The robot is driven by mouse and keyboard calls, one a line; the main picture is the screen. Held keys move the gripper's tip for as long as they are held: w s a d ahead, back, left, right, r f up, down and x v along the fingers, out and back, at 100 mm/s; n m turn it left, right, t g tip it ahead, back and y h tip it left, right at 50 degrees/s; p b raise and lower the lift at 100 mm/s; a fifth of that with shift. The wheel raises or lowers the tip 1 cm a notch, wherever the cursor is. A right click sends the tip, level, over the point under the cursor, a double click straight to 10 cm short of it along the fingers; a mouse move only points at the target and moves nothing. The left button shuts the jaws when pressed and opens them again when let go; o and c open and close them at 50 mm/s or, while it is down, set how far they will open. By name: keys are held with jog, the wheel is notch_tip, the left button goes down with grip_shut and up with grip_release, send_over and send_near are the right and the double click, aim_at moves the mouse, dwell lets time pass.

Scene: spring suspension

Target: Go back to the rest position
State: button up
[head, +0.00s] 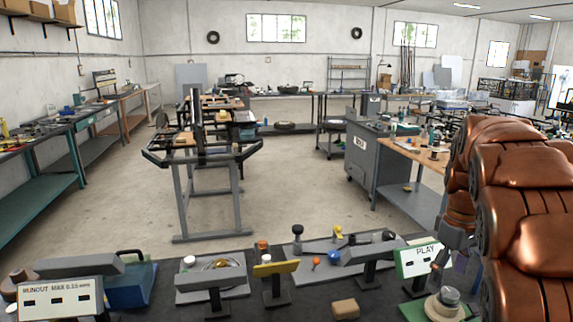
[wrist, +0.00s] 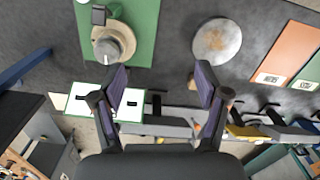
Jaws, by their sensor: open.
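My gripper (wrist: 162,84) is open in the wrist view, with its two dark fingers spread apart and nothing between them. It is above the dark workbench. A tan and grey round part (wrist: 113,42) sits on a green mat (wrist: 145,30), to the upper left of the fingers. It also shows on its green base at the lower right of the head view (head: 447,304). My copper-coloured arm fills the right side of the head view and hides that end of the bench.
On the bench (head: 150,300) stand the white-green "PLAY" sign (head: 418,260), the "RUNOUT" sign (head: 60,298), grey trays with small parts (head: 210,280) and a tan block (head: 345,309). A round metal disc (wrist: 217,41) lies right of the mat. Open floor (head: 300,190) lies beyond the bench.

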jog(key=s+a+f+m, duration=0.1)
jog(key=s+a, duration=0.4)
jog(key=s, duration=0.5)
jog(key=s+a+f+m+g, duration=0.1)
jog(key=s+a+f, duration=0.3)
jog(key=s, duration=0.6)
jog(key=s+a+f+m, duration=0.3)
jog(key=s+a, duration=0.4)
jog(key=s, duration=0.3)
jog(key=shift+a+f, duration=0.25)
jog(key=shift+a, duration=0.05)
